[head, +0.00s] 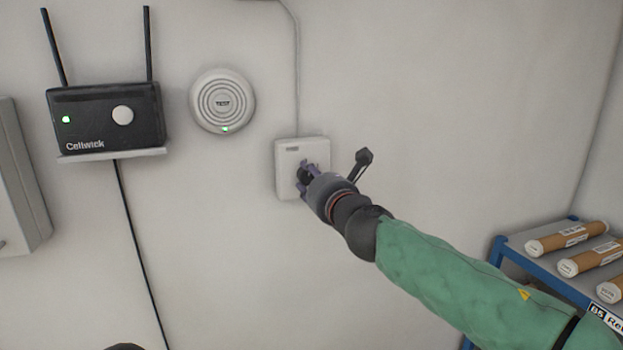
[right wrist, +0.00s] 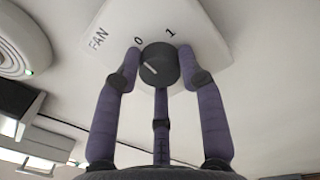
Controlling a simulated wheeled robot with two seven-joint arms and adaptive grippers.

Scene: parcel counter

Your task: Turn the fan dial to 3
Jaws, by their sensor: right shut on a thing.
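The fan control is a white square plate (head: 286,158) on the wall, and its FAN label and the numbers 0 and 1 show in the right wrist view (right wrist: 205,50). The dial (right wrist: 158,64) is a dark round knob with a short pale line on its face; other numbers are hidden or out of view. My left gripper is not in view.
A round white alarm (head: 222,101) and a black Cellwick router (head: 105,117) on a shelf are on the wall to the left. A grey box (head: 18,175) is at the far left. A blue-framed rack (head: 497,250) with cardboard tubes stands at the lower right.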

